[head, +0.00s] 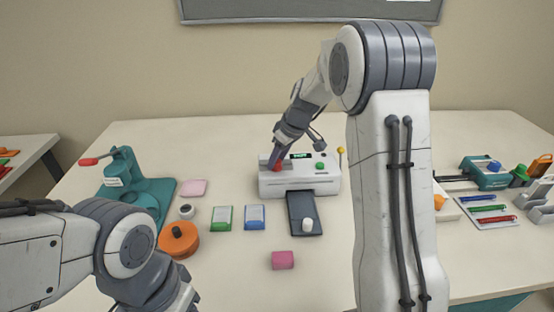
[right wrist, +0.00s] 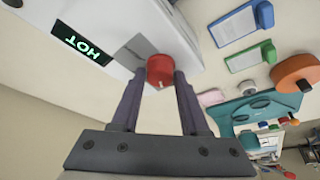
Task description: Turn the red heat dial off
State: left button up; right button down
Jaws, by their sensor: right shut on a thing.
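The red heat dial (right wrist: 160,71) sits on the white laminator (head: 303,182), at its left end in the head view. My right gripper (right wrist: 161,84) is shut on the dial, one finger on each side of it. In the head view the right gripper (head: 277,161) reaches down to the laminator's left end and hides most of the dial (head: 278,168). The laminator's display (right wrist: 82,44) reads HOT in green letters. My left arm comes in at the lower left of the head view; its gripper is out of the picture.
A green button (head: 320,166) and a yellow-knobbed lever (head: 340,151) are on the laminator's right. A dark tray (head: 297,226) extends from its front. Green (head: 222,218) and blue (head: 255,217) cards, an orange disc (head: 178,240) and a pink block (head: 282,260) lie nearby.

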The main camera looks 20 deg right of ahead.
jog(key=shift+c, duration=2.1)
grip_release()
jog(key=v, duration=1)
jog(key=shift+r, duration=0.2)
jog(key=shift+s, duration=0.2)
jog(key=s+a+g+p, duration=0.2)
jog(key=s+a+p, duration=0.1)
jog(key=s+a, duration=1.25)
jog(key=s+a+f+g+p, duration=0.1)
jog(key=s+a, duration=0.1)
jog(key=s, duration=0.6)
jog(key=s+a+f+n+h+p, duration=0.1)
jog(key=s+a+f, duration=0.1)
jog(key=s, duration=0.7)
jog(key=shift+a+f+g, duration=0.3)
jog(key=shift+g, duration=0.1)
